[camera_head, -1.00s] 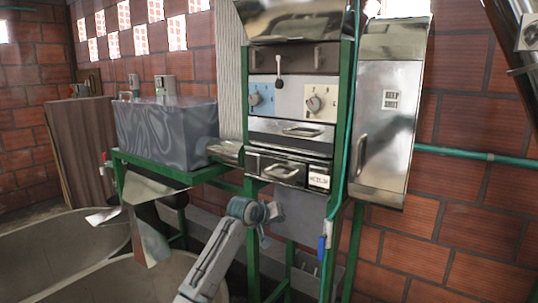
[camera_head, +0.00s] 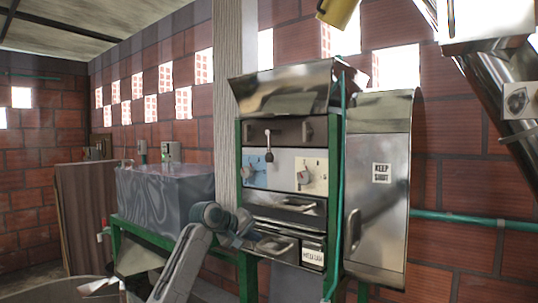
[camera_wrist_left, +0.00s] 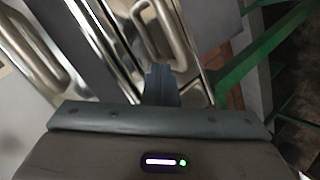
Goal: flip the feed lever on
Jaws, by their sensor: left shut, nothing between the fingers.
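In the left wrist view the shut fingers (camera_wrist_left: 162,84) are empty and point toward metal drawer fronts with bar handles (camera_wrist_left: 155,30). The lever is not clear in that view. My right gripper is not in view.
A grey tank (camera_head: 165,195) stands left of the machine on a green frame. A tall metal cabinet (camera_head: 378,190) labelled "keep shut" is on the right. Drawer handles (camera_head: 298,208) stick out below the dials. A metal hood (camera_head: 285,88) overhangs the panel.

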